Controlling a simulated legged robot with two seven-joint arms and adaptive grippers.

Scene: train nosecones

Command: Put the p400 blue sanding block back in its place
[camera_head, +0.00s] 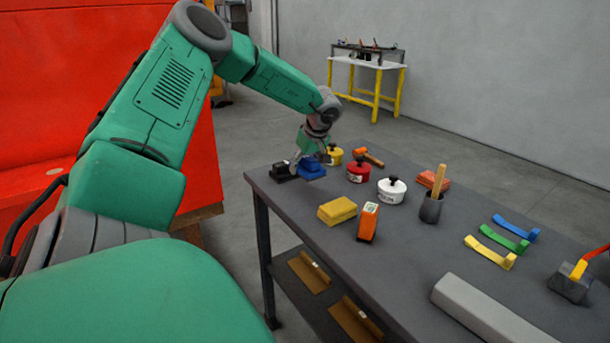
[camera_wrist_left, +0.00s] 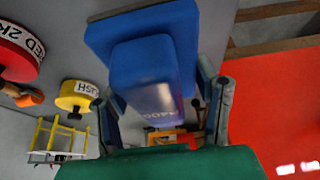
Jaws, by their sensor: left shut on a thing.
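The blue sanding block (camera_head: 311,168) is at the far left corner of the dark table, right beside a black block (camera_head: 282,171). My left gripper (camera_head: 312,154) is above it, shut on its raised grip. In the left wrist view the blue block (camera_wrist_left: 145,70) fills the space between the fingers of my left gripper (camera_wrist_left: 163,108), with a partly legible "P400" mark on it. I cannot tell whether its base touches the table. My right gripper is out of view.
Yellow (camera_head: 334,155), red (camera_head: 358,171) and white (camera_head: 391,190) round tins stand right of the block, with an orange-headed tool (camera_head: 368,157) behind. The red train nosecone (camera_head: 90,80) is left of the table.

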